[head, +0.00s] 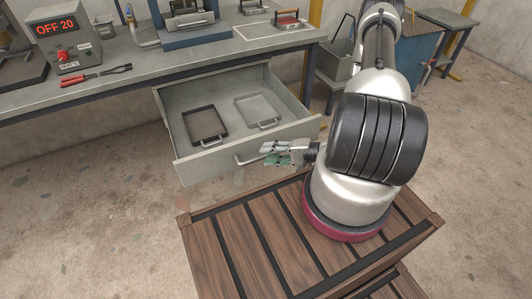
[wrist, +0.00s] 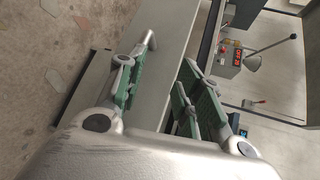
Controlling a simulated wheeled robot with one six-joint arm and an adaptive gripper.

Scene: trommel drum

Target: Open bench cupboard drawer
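The grey drawer (head: 215,160) under the bench is pulled well out in the head view, with its inside showing. Its bar handle (head: 247,160) is on the front face, and its right part is hidden by my gripper. My gripper (head: 270,153) is at the right half of the drawer front, its green-padded fingers apart. In the wrist view, the fingers of my gripper (wrist: 168,72) are spread with the drawer front (wrist: 171,55) visible in the gap. An end of the handle (wrist: 149,40) shows just beyond the left finger; I cannot tell whether they touch.
A dark tray (head: 205,125) and a light tray (head: 256,110) lie inside the drawer. The bench (head: 140,62) above carries a control box (head: 72,40) reading OFF 20 and a red-handled tool (head: 78,79). Open floor (head: 90,190) lies to the left.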

